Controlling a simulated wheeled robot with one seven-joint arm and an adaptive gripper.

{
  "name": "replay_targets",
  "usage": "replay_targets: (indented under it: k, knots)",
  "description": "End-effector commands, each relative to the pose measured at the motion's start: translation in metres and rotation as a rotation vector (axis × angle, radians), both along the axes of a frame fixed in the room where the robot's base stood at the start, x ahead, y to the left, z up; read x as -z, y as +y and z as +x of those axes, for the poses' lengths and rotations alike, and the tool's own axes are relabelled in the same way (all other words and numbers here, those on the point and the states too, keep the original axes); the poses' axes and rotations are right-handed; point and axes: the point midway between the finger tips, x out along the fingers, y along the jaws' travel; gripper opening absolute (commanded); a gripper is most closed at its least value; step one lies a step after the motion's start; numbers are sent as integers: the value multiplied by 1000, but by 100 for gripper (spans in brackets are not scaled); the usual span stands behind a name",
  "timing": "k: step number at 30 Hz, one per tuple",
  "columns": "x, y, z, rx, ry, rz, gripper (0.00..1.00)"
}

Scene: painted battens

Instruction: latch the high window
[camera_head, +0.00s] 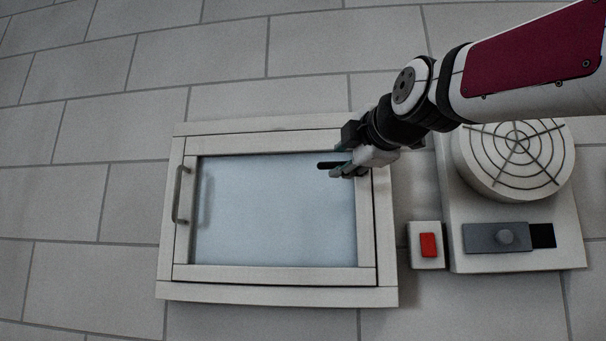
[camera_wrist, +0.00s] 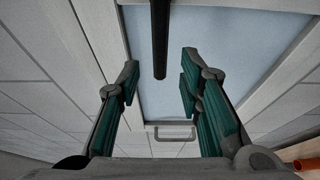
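The high window is a pale wooden frame (camera_head: 280,292) around a sash with a bluish pane (camera_head: 270,215). The sash looks closed in its frame. A grey pull handle (camera_head: 178,194) is on its left side and also shows in the wrist view (camera_wrist: 173,133). A dark bar (camera_head: 327,165), which looks like the latch lever, lies at the pane's upper right; it also shows in the wrist view (camera_wrist: 160,45). My gripper (camera_head: 345,170) is at the bar's right end. In the wrist view its green-padded fingers (camera_wrist: 160,75) are apart, the bar's end between them without visible contact.
The tiled wall left of the window is clear.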

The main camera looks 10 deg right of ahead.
Motion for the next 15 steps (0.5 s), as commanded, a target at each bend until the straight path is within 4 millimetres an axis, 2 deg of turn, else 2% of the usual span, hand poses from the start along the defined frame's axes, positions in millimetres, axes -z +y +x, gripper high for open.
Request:
replay_targets:
  k: [3,7,15]
  knots:
    - [0,2,21,-1,3,0,33]
    - [0,3,38,0,2,0,33]
    - [0,4,52,0,0,0,33]
